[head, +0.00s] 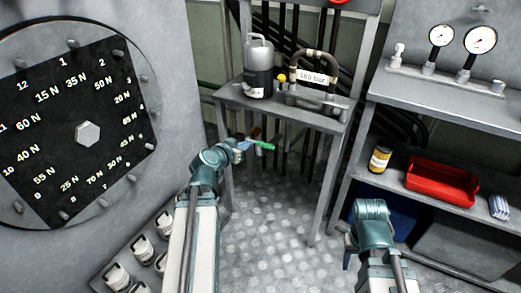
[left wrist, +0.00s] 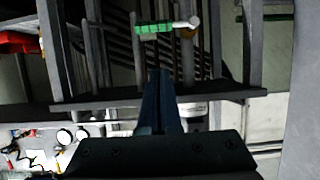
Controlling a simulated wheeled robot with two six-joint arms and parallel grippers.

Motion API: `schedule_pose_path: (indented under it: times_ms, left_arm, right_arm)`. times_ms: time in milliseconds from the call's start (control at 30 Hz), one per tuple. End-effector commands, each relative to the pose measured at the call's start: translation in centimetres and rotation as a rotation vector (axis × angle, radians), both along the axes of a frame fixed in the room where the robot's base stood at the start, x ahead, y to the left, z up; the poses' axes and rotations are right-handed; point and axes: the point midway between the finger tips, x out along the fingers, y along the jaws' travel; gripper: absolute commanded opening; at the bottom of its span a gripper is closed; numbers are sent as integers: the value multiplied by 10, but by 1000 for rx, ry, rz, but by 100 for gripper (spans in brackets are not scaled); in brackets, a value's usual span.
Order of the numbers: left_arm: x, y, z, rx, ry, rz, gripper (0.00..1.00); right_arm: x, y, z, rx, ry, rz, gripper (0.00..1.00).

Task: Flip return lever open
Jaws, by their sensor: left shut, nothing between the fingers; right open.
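A lever with a green grip (head: 264,146) shows in the head view just beyond my left gripper (head: 250,138), below the small grey bench. In the left wrist view the green grip (left wrist: 154,28) lies level, pointing left, with a pale rod joining it to a brownish pivot (left wrist: 188,32). My left gripper's fingers (left wrist: 160,74) are shut and empty, their tips a little below the grip in that picture. A gap shows between them and the lever. My right gripper (head: 350,246) is open and empty at the lower right, far from the lever; its fingers are only partly visible.
The grey bench (head: 232,96) above the lever carries a canister (head: 258,70) and a hose labelled 160 bar (head: 318,78). Dark vertical pipes stand behind. A shelf at right holds a red tray (head: 442,184) and a yellow jar (head: 380,159). A large dial panel (head: 180,100) stands left.

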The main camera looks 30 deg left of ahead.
Motion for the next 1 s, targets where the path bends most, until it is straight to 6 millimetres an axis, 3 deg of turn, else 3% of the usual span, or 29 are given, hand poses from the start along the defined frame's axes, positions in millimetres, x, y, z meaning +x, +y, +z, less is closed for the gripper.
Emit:
schedule_pose_path:
  times_ms: [433,900,1000]
  left_arm:
    - [9,0,-4,0,0,-1,0]
    - [95,-2,-41,-1,0,-2,0]
    - [99,-4,-55,-1,1,-2,0]
  right_arm:
    - [0,0,-4,-1,0,0,50]
    - [1,-1,-41,-4,-2,3,50]
    - [1,-1,-55,-2,-2,5,50]
